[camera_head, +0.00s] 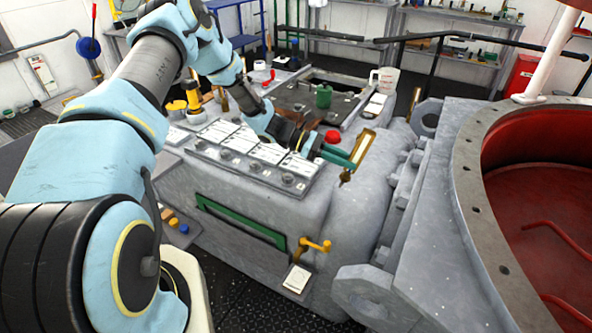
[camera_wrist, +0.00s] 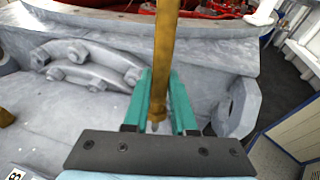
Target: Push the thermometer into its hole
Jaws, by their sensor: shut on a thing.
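The thermometer (camera_head: 361,147) is a slim brass-coloured piece, leaning a little in the head view, by the right end of the grey machine block. It also shows in the wrist view (camera_wrist: 166,45), running from the top edge down to a narrow tip between the fingers. My gripper (camera_head: 347,158) has teal fingers and is shut on the thermometer; in the wrist view the fingers (camera_wrist: 161,98) lie on both sides of it. The thermometer's lower end is near the grey casing in the head view. I cannot make out the hole, nor whether the tip is in it.
The grey machine block (camera_head: 270,205) carries a row of white panels, a red knob (camera_head: 333,137), a green can (camera_head: 323,96) and a white jug (camera_head: 384,80). A yellow handle (camera_head: 316,245) juts from its front. A large red-lined drum (camera_head: 535,180) stands at right.

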